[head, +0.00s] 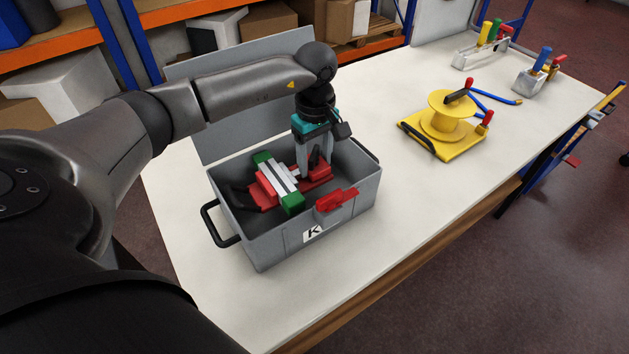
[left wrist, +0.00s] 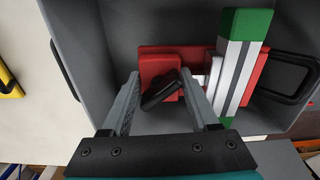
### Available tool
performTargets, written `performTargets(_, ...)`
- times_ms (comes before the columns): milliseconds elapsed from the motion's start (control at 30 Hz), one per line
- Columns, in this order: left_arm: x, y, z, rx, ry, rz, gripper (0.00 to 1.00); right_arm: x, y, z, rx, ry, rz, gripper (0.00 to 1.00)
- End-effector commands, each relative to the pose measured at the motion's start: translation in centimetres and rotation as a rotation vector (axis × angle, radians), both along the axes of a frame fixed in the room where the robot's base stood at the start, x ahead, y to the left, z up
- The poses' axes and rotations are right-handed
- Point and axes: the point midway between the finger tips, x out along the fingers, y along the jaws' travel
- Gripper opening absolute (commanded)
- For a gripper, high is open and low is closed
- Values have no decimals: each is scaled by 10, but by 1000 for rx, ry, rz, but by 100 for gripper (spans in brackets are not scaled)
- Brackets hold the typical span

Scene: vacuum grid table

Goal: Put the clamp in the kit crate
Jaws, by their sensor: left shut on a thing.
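The red clamp (head: 318,175) with a black handle is down inside the grey kit crate (head: 335,226). The clamp also shows in the left wrist view (left wrist: 160,65), with its black handle (left wrist: 158,93) between the fingers. My left gripper (head: 314,168) reaches down into the crate and is shut on the clamp at that handle. A silver bar with green ends (head: 277,182) lies across the red part in the crate. It also shows in the left wrist view (left wrist: 237,70). Whether the clamp touches the crate floor is hard to tell. My right gripper is not in view.
The crate's lid (head: 230,115) stands open at the back, and a red latch (head: 337,201) is on its front. A yellow fixture with a spool (head: 446,118) stands to the right. Holders with coloured handles (head: 483,45) stand farther off. The white table between is clear.

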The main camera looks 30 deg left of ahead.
Motion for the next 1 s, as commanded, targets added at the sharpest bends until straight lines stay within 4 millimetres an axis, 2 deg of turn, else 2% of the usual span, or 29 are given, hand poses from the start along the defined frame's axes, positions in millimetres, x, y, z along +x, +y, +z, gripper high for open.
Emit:
performTargets(100, 0, 0, -18, 0, 0, 1, 0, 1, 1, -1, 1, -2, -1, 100)
performTargets(367, 0, -1, -35, -1, -1, -1, 0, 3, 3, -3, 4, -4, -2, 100)
performTargets(600, 0, 0, -68, 0, 0, -1, 0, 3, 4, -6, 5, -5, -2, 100)
performTargets(967, 1, 0, -72, 0, -3, -1, 0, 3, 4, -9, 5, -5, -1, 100)
performTargets(1000, 0, 0, -72, 0, -1, -1, 64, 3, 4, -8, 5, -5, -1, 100)
